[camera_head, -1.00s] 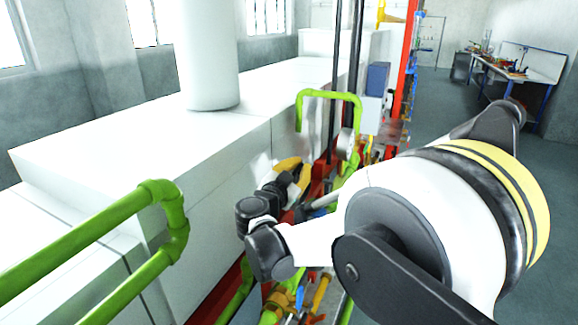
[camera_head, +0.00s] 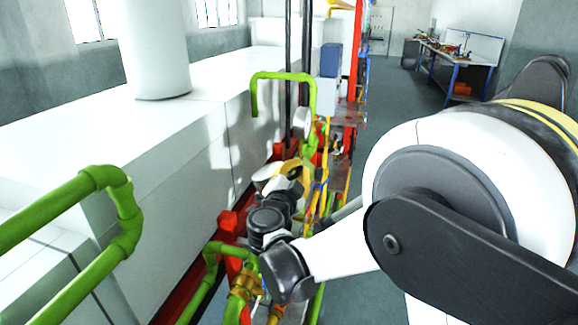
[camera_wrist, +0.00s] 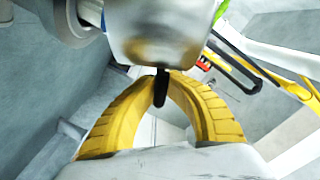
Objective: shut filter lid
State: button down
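My gripper (camera_head: 292,168) reaches down among the pipes beside the white machine housing; its yellow fingers show only in part in the head view. In the wrist view the two yellow fingers of my gripper (camera_wrist: 168,76) curve towards each other, their tips close together near a thin black bar (camera_wrist: 160,95). Whether they grip this bar is unclear. A pale rounded body (camera_wrist: 158,32) with a brownish patch lies just beyond the tips. A pale round piece (camera_head: 266,174) shows left of my gripper in the head view. I cannot tell for sure which part is the filter lid.
Green pipes (camera_head: 125,205) stand at the near left, and another green pipe loop (camera_head: 284,77) rises behind my gripper. The white housing (camera_head: 190,140) walls off the left side. Red frame parts and brass fittings (camera_head: 243,285) crowd below. Grey floor lies open on the right.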

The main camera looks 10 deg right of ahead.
jog(key=shift+s+d+f+b, duration=0.25)
jog(key=shift+d+f+b, duration=0.45)
jog(key=shift+f, duration=0.3)
jog(key=c, duration=1.5)
grip_release()
jog(key=shift+w+d+f, duration=0.1)
jog(key=shift+w+d, duration=0.05)
jog(key=v, duration=1.2)
